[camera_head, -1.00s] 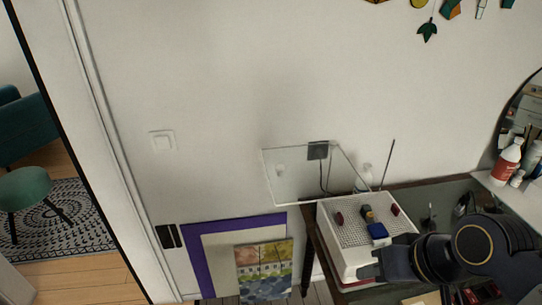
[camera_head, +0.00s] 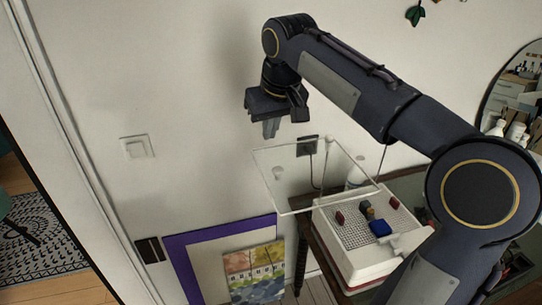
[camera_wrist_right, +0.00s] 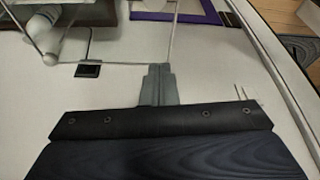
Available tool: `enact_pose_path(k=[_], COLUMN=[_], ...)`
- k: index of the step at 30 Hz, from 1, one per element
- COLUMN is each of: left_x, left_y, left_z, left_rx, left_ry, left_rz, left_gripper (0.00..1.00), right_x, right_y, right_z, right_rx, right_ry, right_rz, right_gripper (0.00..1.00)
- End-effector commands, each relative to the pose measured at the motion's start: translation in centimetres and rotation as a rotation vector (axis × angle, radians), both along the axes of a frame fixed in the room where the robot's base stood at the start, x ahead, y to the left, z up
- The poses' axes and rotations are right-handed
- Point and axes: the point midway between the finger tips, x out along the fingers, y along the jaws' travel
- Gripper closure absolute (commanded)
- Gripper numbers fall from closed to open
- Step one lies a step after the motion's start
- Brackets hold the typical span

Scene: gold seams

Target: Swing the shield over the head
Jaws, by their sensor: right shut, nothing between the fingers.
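The shield looks like a clear, thin-edged pane (camera_head: 300,178), tilted up at the left rear of a white box with a perforated top (camera_head: 352,262). A small dark and yellowish part (camera_head: 367,209), possibly the head, stands on that top; the pane's right edge reaches near it. My right gripper (camera_head: 271,130) is shut and empty, fingers down, above the pane's left part and apart from it in the picture. In the right wrist view the shut fingers (camera_wrist_right: 158,85) point toward the wall side, with clear pane edges (camera_wrist_right: 115,58) beyond them. My left gripper is not in view.
Red pieces (camera_head: 340,217) and a blue block (camera_head: 380,228) lie on the box top. The box stands on a dark table (camera_head: 410,190) against the wall. A purple frame (camera_head: 178,250) and a picture (camera_head: 252,274) lean below. A round mirror (camera_head: 512,95) is at right.

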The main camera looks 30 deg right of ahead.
Motion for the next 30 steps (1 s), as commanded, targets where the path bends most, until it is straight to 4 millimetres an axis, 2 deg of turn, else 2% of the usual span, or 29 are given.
enact_pose_path(k=[1,7,12,15,30], left_x=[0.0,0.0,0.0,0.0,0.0], left_y=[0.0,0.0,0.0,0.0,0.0], left_z=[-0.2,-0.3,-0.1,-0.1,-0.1], left_rx=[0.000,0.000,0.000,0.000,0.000], left_ry=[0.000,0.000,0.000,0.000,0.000], left_rz=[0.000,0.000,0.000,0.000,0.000], left_gripper=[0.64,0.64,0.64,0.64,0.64], right_x=[0.4,1.8,-0.8,-1.7,-2.2], right_y=[0.0,-0.2,0.1,0.1,0.2], right_z=[-1.3,-5.2,-5.4,-5.5,-5.7], right_rx=[-0.001,-0.001,0.001,0.001,0.001], right_ry=[0.005,0.004,-0.001,-0.001,-0.001], right_rz=[0.000,0.000,0.001,0.000,0.003], right_gripper=[1.00,1.00,1.00,1.00,1.00])
